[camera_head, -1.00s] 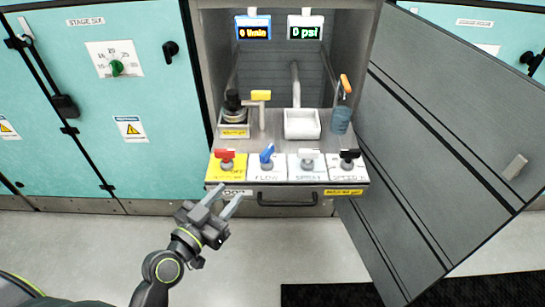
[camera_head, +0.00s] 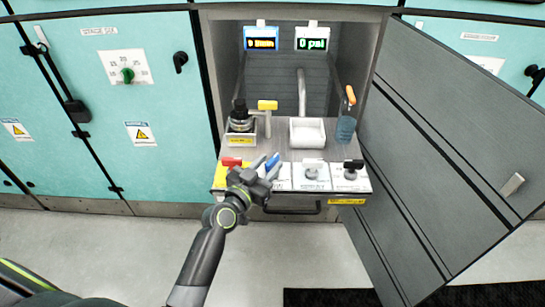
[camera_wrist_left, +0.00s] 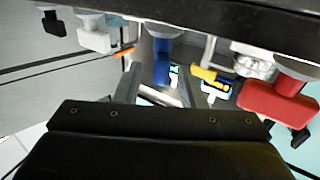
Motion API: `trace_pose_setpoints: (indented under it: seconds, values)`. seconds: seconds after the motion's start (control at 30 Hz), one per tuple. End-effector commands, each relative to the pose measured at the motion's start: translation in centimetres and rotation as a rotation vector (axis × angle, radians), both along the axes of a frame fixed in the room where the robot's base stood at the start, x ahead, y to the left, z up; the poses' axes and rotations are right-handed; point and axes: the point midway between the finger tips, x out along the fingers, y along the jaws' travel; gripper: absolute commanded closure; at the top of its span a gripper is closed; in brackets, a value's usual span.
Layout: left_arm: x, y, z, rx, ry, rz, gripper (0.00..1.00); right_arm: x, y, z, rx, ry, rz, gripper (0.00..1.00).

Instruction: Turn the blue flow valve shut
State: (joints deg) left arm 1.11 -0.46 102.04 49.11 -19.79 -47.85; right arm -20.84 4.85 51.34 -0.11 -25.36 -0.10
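The blue flow valve handle (camera_head: 273,161) is on the sloped front panel, second from the left. It is partly hidden by my left gripper (camera_head: 265,168), which has its fingers at the handle. In the left wrist view the blue handle (camera_wrist_left: 162,62) shows between the two spread fingers (camera_wrist_left: 158,80), with gaps visible beside it. The left gripper looks open and not closed on the handle. The handle's base and label are hidden in the head view. My right gripper is not in view.
A red handle (camera_head: 232,162) sits just left of the blue one. A white handle (camera_head: 313,164) and a black handle (camera_head: 352,165) are to its right. Behind are a white basin (camera_head: 307,132), a yellow-handled tap (camera_head: 267,105) and two displays. An open grey door (camera_head: 450,140) stands at right.

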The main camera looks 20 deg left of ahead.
Motion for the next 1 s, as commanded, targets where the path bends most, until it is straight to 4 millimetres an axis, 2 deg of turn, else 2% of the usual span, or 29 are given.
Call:
trace_pose_setpoints:
  seconds: [0.2, 0.57, 0.87, 1.0]
  values:
    - [2.1, -0.6, 0.0, 0.0, -0.001, 0.0, 0.64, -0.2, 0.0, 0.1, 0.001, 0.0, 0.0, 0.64]
    - [2.6, -0.7, 0.0, 0.0, 0.0, 0.0, 0.64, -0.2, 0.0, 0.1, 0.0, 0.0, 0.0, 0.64]
    - [2.5, -0.7, 0.0, 0.0, 0.0, 0.001, 1.0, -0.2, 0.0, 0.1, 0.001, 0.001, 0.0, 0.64]
    - [2.5, -0.7, -0.1, 0.0, 0.0, 0.0, 1.0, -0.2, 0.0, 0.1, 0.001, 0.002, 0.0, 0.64]
